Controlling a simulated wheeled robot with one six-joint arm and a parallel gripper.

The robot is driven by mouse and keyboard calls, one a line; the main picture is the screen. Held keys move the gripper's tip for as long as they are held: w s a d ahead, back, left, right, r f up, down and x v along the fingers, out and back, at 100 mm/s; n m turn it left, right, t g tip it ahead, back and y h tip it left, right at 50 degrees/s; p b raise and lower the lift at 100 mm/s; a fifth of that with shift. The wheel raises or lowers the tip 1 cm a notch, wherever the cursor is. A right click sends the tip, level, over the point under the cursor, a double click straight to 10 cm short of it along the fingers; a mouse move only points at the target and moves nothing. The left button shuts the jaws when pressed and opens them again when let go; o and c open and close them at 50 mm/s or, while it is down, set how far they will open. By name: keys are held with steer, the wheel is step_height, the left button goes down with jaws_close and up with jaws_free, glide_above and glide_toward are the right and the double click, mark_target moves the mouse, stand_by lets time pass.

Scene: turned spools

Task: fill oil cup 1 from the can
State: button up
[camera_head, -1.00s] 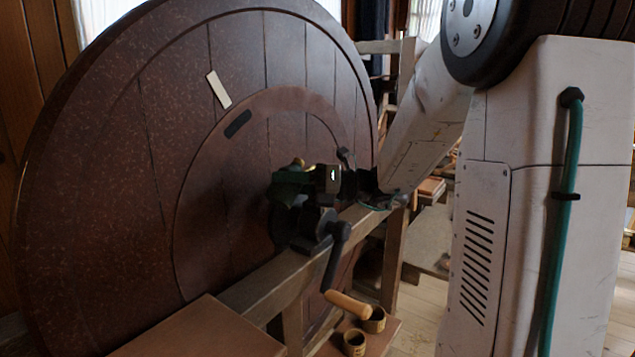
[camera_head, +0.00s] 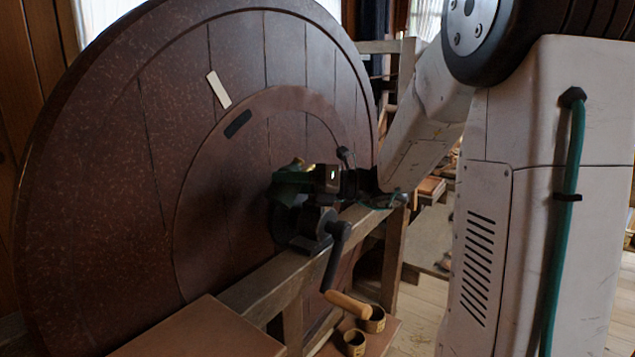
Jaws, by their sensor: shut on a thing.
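My gripper (camera_head: 308,178) is at the hub of the big wheel, above the black bearing block. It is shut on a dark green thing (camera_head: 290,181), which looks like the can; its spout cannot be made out. A small brass-coloured bit (camera_head: 298,163) shows just above the green thing. I cannot tell whether it is part of the can or an oil cup. No cup marked 1 can be read, and the spot under the can is hidden by the gripper and the can.
The large dark red wheel (camera_head: 110,200) stands close behind the gripper. A crank with a wooden handle (camera_head: 347,303) hangs below the bearing block (camera_head: 306,230) on a wooden beam (camera_head: 265,285).

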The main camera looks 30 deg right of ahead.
steer(key=r+n+h, duration=0.1)
steer(key=a+r+n+g+h, duration=0.1)
steer(key=n, duration=0.1)
steer(key=shift+s+a+n, duration=0.3)
steer(key=shift+s+a+r+n+h, duration=0.15)
steer(key=shift+a+r+n+h, duration=0.2)
steer(key=shift+n+h, duration=0.25)
steer(key=shift+s+a+r+n+h, duration=0.1)
steer(key=shift+a+r+n+h, duration=0.1)
steer(key=shift+r+n+h, duration=0.3)
steer(key=shift+g, duration=0.3)
steer(key=shift+f, duration=0.1)
